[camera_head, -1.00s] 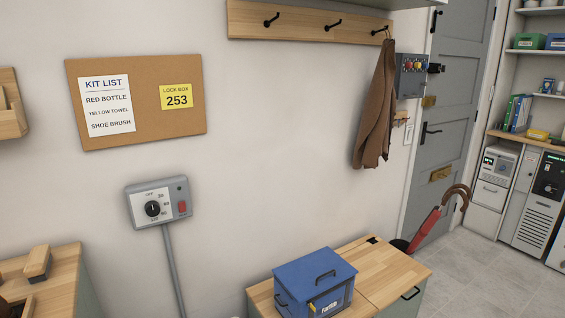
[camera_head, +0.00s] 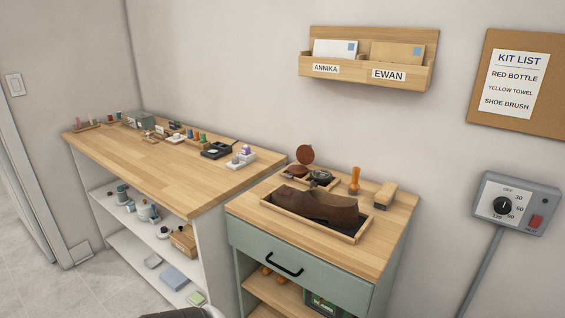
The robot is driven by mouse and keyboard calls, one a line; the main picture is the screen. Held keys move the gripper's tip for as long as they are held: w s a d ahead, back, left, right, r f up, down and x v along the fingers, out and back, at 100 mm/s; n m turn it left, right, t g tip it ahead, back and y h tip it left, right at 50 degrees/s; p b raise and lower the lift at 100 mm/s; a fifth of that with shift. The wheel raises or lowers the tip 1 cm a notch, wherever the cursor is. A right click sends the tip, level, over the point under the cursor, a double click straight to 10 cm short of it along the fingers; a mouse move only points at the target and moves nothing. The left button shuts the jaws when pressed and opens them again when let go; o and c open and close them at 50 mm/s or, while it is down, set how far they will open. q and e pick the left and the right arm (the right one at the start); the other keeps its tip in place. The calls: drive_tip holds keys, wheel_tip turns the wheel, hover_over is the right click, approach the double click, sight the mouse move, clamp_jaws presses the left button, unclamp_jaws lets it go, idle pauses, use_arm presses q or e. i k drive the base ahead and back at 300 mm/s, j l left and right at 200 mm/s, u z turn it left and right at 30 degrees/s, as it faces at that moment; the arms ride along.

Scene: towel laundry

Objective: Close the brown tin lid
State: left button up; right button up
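The brown tin (camera_head: 298,171) stands near the back left of the wooden top of a green cabinet. Its round brown lid (camera_head: 305,154) is raised, standing up behind the tin. A small dark tin (camera_head: 321,177) sits just to its right, too small to make out fully. Neither of my grippers shows in this view.
A wooden-handled brush (camera_head: 354,180) and a shoe brush (camera_head: 385,194) are to the right. A long workbench (camera_head: 160,165) with small items along its back adjoins on the left.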

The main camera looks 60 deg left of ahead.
sight(305, 154)
drive_tip(key=u, duration=1.8)
drive_tip(key=i+j+z, duration=0.15)
drive_tip(key=z, duration=0.35)
drive_tip(key=j+z, duration=0.25)
drive_tip(key=z, duration=0.25)
drive_tip(key=i+j+z, duration=0.1)
drive_tip(key=j+z, duration=0.15)
drive_tip(key=z, duration=0.25)
